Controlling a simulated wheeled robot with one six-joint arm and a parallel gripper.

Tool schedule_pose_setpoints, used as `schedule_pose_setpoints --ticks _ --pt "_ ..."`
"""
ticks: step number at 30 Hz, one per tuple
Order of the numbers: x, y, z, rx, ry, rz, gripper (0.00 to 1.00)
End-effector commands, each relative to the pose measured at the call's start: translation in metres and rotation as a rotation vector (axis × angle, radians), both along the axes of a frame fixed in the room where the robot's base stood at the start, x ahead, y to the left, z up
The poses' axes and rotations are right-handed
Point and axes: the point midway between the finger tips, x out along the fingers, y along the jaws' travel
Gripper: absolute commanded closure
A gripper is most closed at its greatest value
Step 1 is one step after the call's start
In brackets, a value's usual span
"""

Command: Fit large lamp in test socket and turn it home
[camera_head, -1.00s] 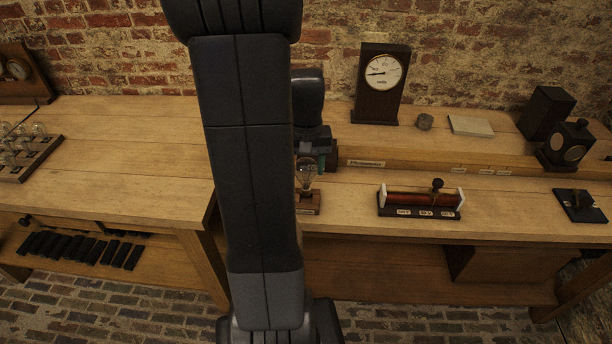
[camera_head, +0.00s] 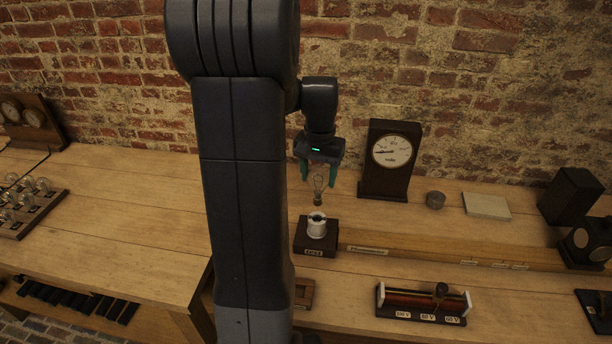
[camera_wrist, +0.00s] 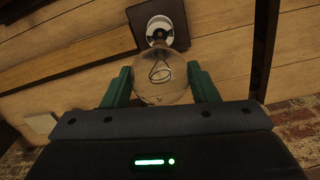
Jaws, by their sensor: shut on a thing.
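My gripper (camera_head: 319,172) is shut on a clear glass lamp (camera_head: 319,186), with one green finger on each side of the bulb. The lamp hangs with its base down, above the test socket (camera_head: 317,226) and apart from it. The socket is a white cylinder on a dark wooden block with a label. In the wrist view the lamp (camera_wrist: 162,84) sits between the green fingers with its filament visible. The socket (camera_wrist: 158,27) lies just beyond it, and the bulb hides part of the space between them.
A sliding resistor (camera_head: 423,303) is at the front. A rack of several lamps (camera_head: 28,205) is at the left.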

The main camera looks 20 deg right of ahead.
Motion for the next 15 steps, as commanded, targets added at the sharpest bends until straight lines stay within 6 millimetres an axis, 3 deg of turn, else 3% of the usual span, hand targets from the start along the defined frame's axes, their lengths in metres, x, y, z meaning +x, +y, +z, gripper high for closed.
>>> schedule_pose_setpoints --ticks 15 --pt "0.000 -0.001 -0.041 0.001 0.001 -0.008 0.74"
